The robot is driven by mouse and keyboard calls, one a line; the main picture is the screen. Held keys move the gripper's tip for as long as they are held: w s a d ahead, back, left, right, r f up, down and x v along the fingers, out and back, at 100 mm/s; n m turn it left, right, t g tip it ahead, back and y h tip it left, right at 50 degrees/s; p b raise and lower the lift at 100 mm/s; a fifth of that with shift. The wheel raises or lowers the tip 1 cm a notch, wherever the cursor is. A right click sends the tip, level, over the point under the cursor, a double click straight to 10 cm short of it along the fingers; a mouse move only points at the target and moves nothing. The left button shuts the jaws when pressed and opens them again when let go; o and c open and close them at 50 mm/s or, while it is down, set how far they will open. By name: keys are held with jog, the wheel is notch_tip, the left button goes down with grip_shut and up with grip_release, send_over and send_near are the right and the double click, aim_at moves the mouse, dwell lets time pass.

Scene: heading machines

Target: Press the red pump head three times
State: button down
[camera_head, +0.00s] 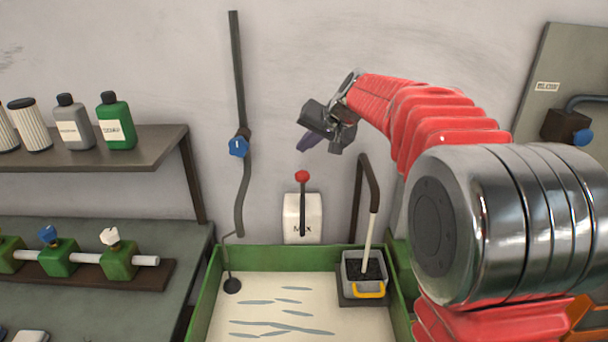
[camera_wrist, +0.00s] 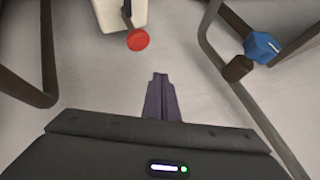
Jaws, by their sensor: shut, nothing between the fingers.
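The red pump head (camera_head: 302,176) is a round knob on top of a dark stem in front of a white box (camera_head: 292,222) with lettering on it. It also shows in the wrist view (camera_wrist: 138,39), at the top, apart from my fingertips. My gripper (camera_head: 306,143) is above the red head and slightly to its right in the head view, with a visible gap between them. Its dark purple fingers are shut together and empty, as the wrist view (camera_wrist: 160,78) shows.
A blue valve knob (camera_head: 238,147) sits on a dark pipe to the left. A green-rimmed tray (camera_head: 198,310) with pale liquid lies below, with a small grey bin (camera_head: 352,288) at its right. A dark bent pipe (camera_head: 373,185) rises behind the bin. A shelf (camera_head: 150,150) holds bottles.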

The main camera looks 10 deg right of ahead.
jog(key=shift+s, duration=0.1)
jog(key=s+a+f+n+g+h, duration=0.1)
jog(key=s+a+n+g+h, duration=0.1)
jog(key=s, duration=1.9)
jog(key=s+d+f+n+h, duration=0.1)
jog(key=s+f, duration=0.3)
jog(key=s, duration=0.6)
jog(key=s+d+f+n, duration=0.1)
jog(key=s+f, duration=0.4)
jog(key=s, duration=0.4)
jog(key=shift+s+f+g+h, duration=0.15)
jog(key=shift+s+g+h, duration=0.25)
jog(key=shift+s, duration=0.15)
